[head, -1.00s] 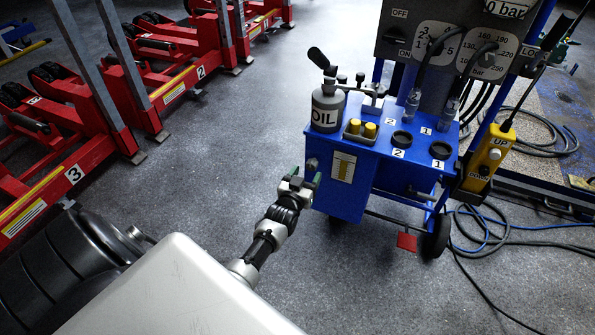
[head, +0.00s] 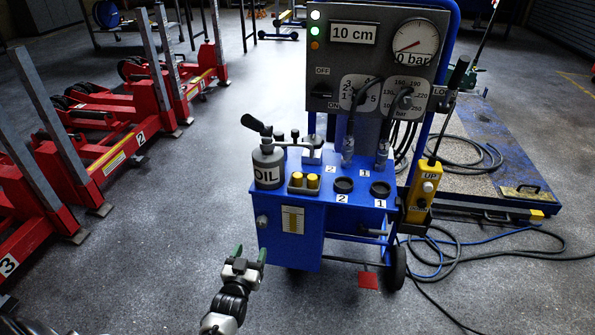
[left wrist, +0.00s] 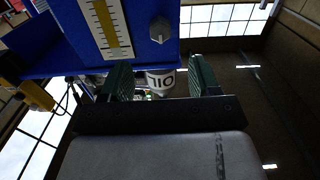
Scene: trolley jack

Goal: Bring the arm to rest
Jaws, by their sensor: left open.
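My left gripper (head: 250,254) is open and empty, its two green-padded fingers pointing up, in front of the lower left part of the blue trolley (head: 290,243). In the left wrist view the open fingers (left wrist: 159,82) stand apart, with the oil can (left wrist: 160,80) and the trolley's blue panel (left wrist: 150,55) beyond them. I cannot tell whether the gripper touches the trolley. In the head view the grey oil can (head: 268,168) stands on the trolley's top. My right gripper is in neither view.
The trolley carries a control box (head: 340,62) reading 10 cm and a yellow pendant (head: 423,197). Red column lifts (head: 110,158) line the left. Hoses (head: 470,254) lie on the floor at right. The floor left of the trolley (head: 190,215) is clear.

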